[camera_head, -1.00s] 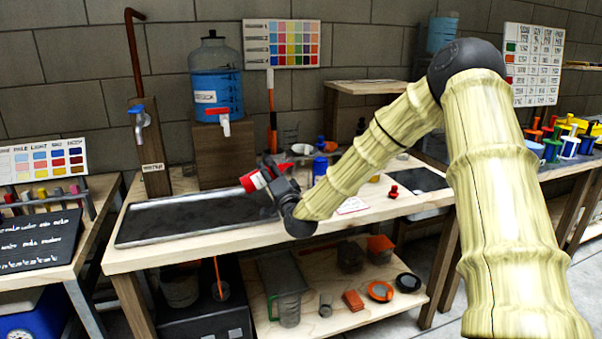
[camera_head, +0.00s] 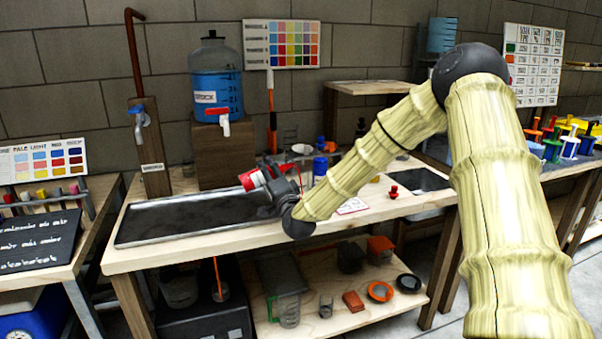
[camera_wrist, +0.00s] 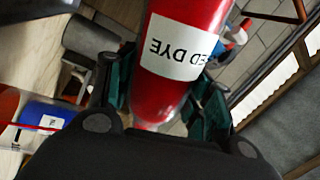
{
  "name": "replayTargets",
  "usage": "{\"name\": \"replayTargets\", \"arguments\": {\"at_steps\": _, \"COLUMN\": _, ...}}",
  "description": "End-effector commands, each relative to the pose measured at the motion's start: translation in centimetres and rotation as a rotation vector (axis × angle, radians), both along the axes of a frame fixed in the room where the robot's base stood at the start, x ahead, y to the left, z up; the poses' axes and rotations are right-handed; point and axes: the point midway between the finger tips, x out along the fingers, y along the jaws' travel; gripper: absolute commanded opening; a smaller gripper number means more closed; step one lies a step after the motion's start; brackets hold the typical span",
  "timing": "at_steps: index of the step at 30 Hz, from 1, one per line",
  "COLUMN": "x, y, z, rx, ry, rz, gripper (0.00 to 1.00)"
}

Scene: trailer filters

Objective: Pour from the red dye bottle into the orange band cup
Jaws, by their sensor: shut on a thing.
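My gripper (camera_head: 270,185) is shut on the red dye bottle (camera_head: 250,181) above the right end of the dark tray. In the wrist view the red bottle (camera_wrist: 182,95), with a white "RED DYE" label, lies between the two dark green fingers of my gripper (camera_wrist: 165,95). In the head view the bottle is tilted, and my gripper hides part of it. I cannot clearly pick out the orange band cup. An orange-edged thing (camera_wrist: 8,104) shows at the left edge of the wrist view, but I cannot tell what it is.
The dark tray (camera_head: 150,238) lies empty on the bench. A blue bottle (camera_head: 320,166) and a pale round-topped thing (camera_head: 302,149) stand behind my gripper. A water jug (camera_head: 216,92) on a wooden block stands at the back. A red-handled piece (camera_head: 393,191) lies right.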

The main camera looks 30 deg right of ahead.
Motion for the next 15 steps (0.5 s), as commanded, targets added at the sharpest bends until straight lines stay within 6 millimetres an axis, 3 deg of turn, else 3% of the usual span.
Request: {"name": "replayTargets", "arguments": {"at_steps": 15, "x": -0.03, "y": -0.22, "z": 0.36, "rx": 0.036, "ry": -0.009, "rz": 0.0, "gripper": 0.16}}
